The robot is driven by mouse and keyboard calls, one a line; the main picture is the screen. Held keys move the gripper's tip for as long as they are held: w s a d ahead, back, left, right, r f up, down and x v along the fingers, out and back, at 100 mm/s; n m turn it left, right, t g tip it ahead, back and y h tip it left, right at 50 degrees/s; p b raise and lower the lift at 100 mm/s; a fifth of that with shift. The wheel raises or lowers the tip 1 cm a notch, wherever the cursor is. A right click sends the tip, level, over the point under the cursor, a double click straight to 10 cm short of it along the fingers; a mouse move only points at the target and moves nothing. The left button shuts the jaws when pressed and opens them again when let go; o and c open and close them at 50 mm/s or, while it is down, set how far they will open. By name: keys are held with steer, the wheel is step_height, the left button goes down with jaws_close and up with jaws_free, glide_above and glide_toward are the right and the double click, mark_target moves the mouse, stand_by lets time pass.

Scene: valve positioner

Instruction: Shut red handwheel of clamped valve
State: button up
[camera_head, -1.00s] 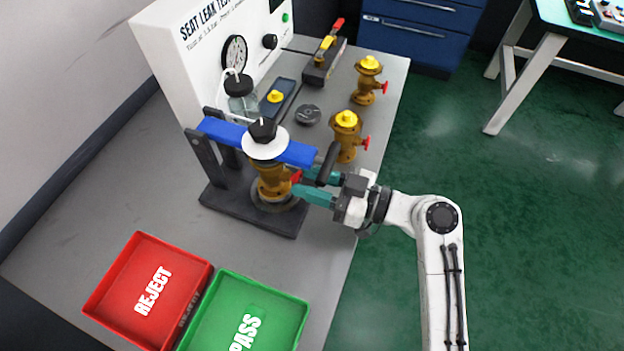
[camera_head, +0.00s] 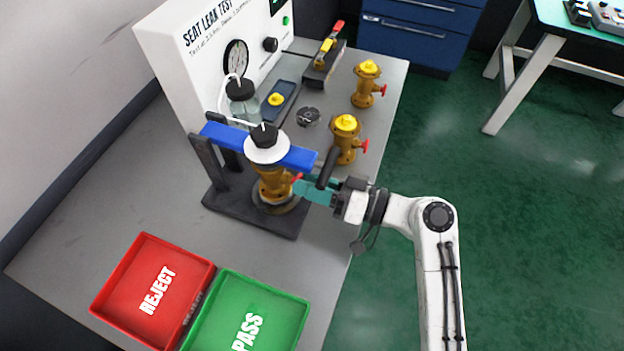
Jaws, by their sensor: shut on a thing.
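The brass valve (camera_head: 272,186) stands upright on the dark base (camera_head: 222,212) of the clamp fixture, under its blue clamp bar (camera_head: 222,133). A white disc with a black knob (camera_head: 264,137) sits above the valve. The valve's red handwheel (camera_head: 297,178) points right, toward my arm. It is mostly hidden by my gripper. My gripper (camera_head: 304,188), with teal fingers, is level with the handwheel at the valve's right side and shut on it. The black clamp handle (camera_head: 328,166) hangs just above and behind the fingers.
Two more brass valves with yellow caps, one near (camera_head: 346,138) and one far (camera_head: 367,84), stand along the bench's right side. The red REJECT tray (camera_head: 122,285) and green PASS tray (camera_head: 222,293) lie at the front. The white seat leak test panel (camera_head: 205,68) stands behind.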

steer(key=m+p, duration=1.5)
steer(key=m, duration=0.8)
steer(key=shift+f+m, duration=0.1)
steer(key=shift+m, duration=0.3)
steer(key=shift+f+p, duration=0.1)
steer(key=shift+p, duration=0.25)
steer(key=o, duration=1)
steer(key=shift+o, duration=0.2)
steer(key=b+v, duration=0.2)
steer(key=v, duration=0.9)
